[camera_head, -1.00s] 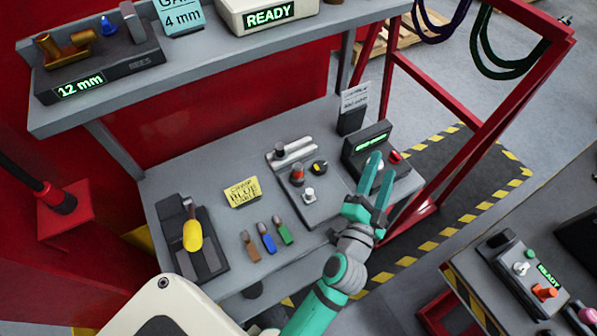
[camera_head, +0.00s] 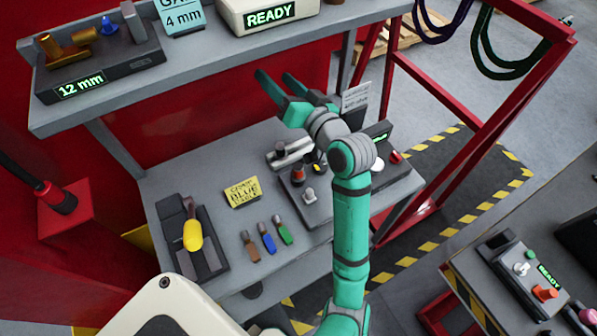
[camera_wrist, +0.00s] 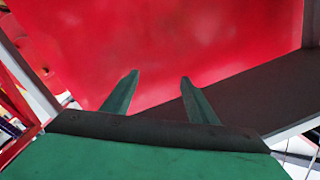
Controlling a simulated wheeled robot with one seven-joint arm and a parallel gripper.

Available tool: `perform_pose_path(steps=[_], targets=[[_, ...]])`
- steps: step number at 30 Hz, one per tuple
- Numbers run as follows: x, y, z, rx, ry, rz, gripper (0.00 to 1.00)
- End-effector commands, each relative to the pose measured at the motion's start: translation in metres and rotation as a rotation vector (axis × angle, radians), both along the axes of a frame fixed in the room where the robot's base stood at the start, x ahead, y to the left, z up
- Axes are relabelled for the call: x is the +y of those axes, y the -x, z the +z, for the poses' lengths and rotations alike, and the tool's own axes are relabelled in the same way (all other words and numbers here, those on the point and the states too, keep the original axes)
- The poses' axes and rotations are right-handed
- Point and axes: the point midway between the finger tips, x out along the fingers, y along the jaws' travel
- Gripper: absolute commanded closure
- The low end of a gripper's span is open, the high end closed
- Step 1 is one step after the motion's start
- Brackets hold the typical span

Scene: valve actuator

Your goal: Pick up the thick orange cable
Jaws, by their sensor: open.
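I cannot make out a thick orange cable in either view. My gripper (camera_head: 276,78) is open and empty, raised above the back of the lower bench, in front of the red back panel. In the wrist view its two green fingers (camera_wrist: 160,78) are spread apart with nothing between them. Three small plugs lie on the bench: a brown one (camera_head: 251,246), a blue one (camera_head: 267,238) and a green one (camera_head: 282,230).
The grey upper shelf (camera_head: 200,75) is close to my gripper. A yellow BLUE sign (camera_head: 242,192) and a yellow-handled tool (camera_head: 192,236) stand on the bench (camera_head: 200,165). Purple (camera_head: 440,25) and dark green cables (camera_head: 500,68) hang from the red frame (camera_head: 425,85).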

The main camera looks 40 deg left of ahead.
Motion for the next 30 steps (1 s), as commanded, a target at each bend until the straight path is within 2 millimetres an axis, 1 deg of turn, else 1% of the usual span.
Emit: perform_pose_path(steps=[3, 6, 10, 14, 19, 23, 26, 30], targets=[[0.019, 0.018, -0.001, -0.038, 0.105, 0.100, 0.47], [0.031, 0.034, -0.006, -0.065, 0.201, 0.180, 0.47], [0.040, 0.053, -0.018, -0.100, 0.333, 0.276, 0.47], [0.042, 0.069, -0.032, -0.134, 0.476, 0.362, 0.47], [0.033, 0.085, -0.055, -0.173, 0.676, 0.462, 0.47], [0.018, 0.092, -0.072, -0.198, 0.836, 0.527, 0.47], [0.003, 0.094, -0.084, -0.214, 0.964, 0.571, 0.47], [-0.025, 0.092, -0.097, -0.229, 1.150, 0.619, 0.47]])
